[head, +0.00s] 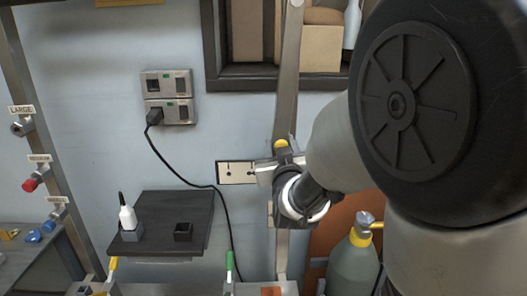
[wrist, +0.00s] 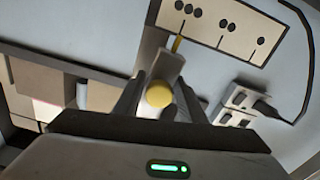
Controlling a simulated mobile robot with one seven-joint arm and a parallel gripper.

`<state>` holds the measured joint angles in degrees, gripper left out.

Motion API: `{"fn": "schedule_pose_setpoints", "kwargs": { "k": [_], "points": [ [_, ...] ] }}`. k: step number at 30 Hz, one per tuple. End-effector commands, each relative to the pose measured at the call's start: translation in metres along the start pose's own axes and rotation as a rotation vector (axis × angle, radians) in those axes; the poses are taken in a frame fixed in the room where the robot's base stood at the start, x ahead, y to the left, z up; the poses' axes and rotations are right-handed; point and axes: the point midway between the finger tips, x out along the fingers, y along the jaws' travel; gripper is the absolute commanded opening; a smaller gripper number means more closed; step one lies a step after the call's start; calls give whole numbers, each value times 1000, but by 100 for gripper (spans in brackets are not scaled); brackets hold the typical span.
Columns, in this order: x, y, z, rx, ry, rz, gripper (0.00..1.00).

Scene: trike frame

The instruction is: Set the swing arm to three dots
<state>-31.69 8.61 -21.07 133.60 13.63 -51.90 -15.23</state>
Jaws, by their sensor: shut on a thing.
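My gripper (head: 281,162) is at the wall beside the dotted plate (head: 237,180). In the wrist view, my gripper (wrist: 160,100) is shut on the swing arm's yellow round knob (wrist: 159,94), which also shows in the head view (head: 281,143). The plate (wrist: 238,36) has groups of three, two and one dots, with tick lines. The yellow tip lies at or very near the three-dot tick. The arm's pivot is hidden.
A grey upright post (head: 289,75) stands behind my gripper. A power outlet (head: 167,97) with a black cable is to the left. A dark shelf (head: 160,220) holds a small white bottle. A green-grey bottle (head: 352,262) stands at lower right.

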Motion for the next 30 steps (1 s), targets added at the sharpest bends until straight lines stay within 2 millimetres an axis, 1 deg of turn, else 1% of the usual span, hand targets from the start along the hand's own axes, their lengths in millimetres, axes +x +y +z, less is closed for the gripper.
{"fn": "schedule_pose_setpoints", "kwargs": {
  "k": [8, 9, 10, 18, 22, 26, 30],
  "points": [
    [0, 0, -1, -10, 1, -4, 0],
    [0, -1, -1, -9, 1, -4, 43],
    [0, -1, -1, -9, 1, -4, 46],
    [-1, 0, -1, -6, 0, -2, 46],
    [-9, 0, -1, -4, 0, -2, 46],
    [-30, 0, -1, -3, 0, -4, 46],
    [-64, 0, -1, -2, 1, -4, 46]
  ]
}}
